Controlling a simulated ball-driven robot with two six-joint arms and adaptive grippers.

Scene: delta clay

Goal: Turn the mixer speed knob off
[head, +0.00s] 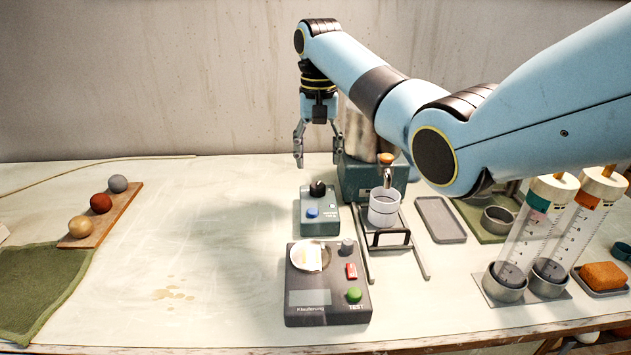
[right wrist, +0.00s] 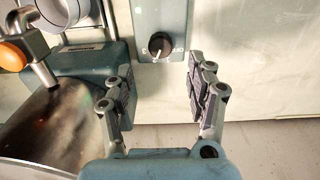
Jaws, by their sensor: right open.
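The mixer speed knob (head: 318,188) is a black dial with a pale pointer line, on top of a small teal control box (head: 334,219) with a blue button (head: 312,213). My right gripper (head: 317,158) points down above the far side of the control box, open and empty. It shows in the right wrist view (right wrist: 156,88) with its fingers spread. My left gripper is not in view.
A steel vessel (head: 358,135) on a teal base (head: 361,178) stands close behind the box, with an orange-knobbed tap (right wrist: 12,55). A white cup (head: 384,208) on a stand (head: 371,240) is right of the box; a scale (head: 327,301) is in front.

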